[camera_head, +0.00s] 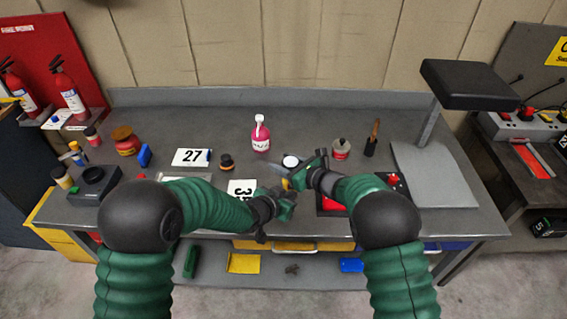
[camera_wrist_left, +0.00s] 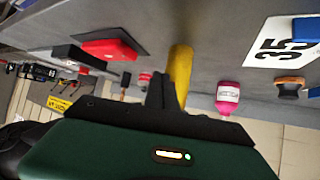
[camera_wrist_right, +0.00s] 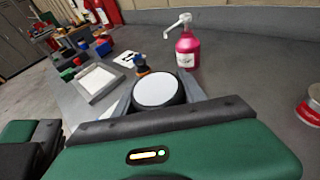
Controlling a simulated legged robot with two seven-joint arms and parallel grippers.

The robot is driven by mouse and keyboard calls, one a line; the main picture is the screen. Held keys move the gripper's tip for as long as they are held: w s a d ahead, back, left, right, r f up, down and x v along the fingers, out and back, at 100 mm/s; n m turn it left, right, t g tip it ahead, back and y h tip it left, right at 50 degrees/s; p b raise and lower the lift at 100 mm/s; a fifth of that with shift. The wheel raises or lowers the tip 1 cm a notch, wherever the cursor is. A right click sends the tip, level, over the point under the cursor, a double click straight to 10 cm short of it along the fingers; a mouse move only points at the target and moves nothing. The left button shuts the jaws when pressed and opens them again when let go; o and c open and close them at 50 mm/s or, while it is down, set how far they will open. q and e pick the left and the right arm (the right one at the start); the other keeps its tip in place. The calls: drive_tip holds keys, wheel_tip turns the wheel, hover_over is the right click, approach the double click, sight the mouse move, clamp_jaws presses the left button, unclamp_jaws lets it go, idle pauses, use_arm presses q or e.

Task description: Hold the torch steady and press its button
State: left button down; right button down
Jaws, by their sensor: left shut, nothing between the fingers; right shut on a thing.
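The torch has a round white face with a black rim (camera_head: 290,161), which also shows face-on in the right wrist view (camera_wrist_right: 158,91). A yellow part (camera_head: 285,184), seemingly its body, shows below it and as a yellow cylinder in the left wrist view (camera_wrist_left: 181,72). My right gripper (camera_head: 292,173) is shut on the torch and holds it above the table. My left gripper (camera_head: 284,195) is shut and empty, close to the yellow part. In the left wrist view its dark fingers (camera_wrist_left: 160,90) overlap the cylinder; contact cannot be told. The button is not visible.
A pink pump bottle (camera_head: 261,137) stands behind the grippers on the grey table (camera_head: 230,115). A red tin (camera_head: 341,149) is to the right. Number cards (camera_head: 190,157) and a small dark-and-orange item (camera_head: 227,161) lie left. A lamp-like black stand (camera_head: 470,85) rises at right.

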use_arm(q)
drive_tip(key=shift+w, duration=0.5)
idle(0.4)
drive_tip(key=shift+s, duration=0.55)
drive_tip(key=shift+s, duration=3)
use_arm(e)
drive_tip(key=c, duration=0.6)
unclamp_jaws()
